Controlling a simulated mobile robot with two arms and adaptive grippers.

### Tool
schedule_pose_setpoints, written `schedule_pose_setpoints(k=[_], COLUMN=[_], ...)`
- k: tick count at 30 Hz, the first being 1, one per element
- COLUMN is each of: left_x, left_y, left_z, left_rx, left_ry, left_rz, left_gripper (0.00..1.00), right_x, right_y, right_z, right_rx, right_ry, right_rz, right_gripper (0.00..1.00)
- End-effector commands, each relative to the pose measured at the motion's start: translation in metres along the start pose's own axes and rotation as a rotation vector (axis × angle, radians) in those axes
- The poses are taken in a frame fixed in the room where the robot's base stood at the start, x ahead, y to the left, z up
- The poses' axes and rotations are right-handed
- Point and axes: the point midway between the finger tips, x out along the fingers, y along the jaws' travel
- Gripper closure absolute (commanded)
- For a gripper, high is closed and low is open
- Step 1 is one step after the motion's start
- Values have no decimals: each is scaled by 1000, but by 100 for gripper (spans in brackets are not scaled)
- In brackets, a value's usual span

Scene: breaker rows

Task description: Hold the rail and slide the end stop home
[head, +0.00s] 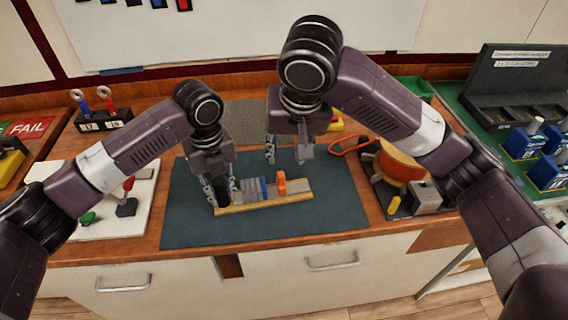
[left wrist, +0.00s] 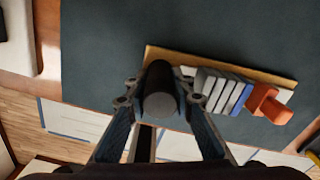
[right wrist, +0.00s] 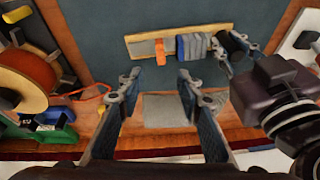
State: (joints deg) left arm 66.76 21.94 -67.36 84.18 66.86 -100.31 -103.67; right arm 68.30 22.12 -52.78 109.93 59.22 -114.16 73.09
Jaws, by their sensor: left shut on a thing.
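The rail (head: 298,188) lies on a wooden strip (head: 262,204) on the dark mat. Several grey blocks and a blue block (head: 264,187) stand side by side on it. The orange end stop (head: 281,183) sits right of the blue block; in the right wrist view (right wrist: 160,52) a small gap seems to show between them. My left gripper (head: 222,197) is shut on a dark cylinder (left wrist: 160,92) at the rail's left end. My right gripper (head: 287,156) is open and empty behind the rail, apart from the end stop; its spread fingers show in the right wrist view (right wrist: 157,80).
An orange spool (head: 399,162) and a yellow-handled tool (head: 393,205) are right of the mat (head: 340,205). A white board (head: 92,215) with knobs lies left. A grey pad (head: 250,118) is behind. The mat's right part is clear.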

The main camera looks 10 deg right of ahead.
Motion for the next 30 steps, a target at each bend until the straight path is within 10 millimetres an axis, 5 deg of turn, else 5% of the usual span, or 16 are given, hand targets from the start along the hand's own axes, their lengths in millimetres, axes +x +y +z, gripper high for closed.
schedule_pose_setpoints(k=[15,23,30], left_x=[-1,-1,0], left_y=[0,0,-1], left_z=[0,0,0], left_rx=[1,1,1], left_ry=[-1,0,0], left_rz=[-1,-1,-1], left_gripper=[100,100,100], right_x=[12,11,37], right_y=[33,38,29], right_z=[-42,-51,-40], right_rx=[1176,1417,1431], right_ry=[-428,-530,-538], right_rz=[-3,16,20], right_gripper=[67,67,67])
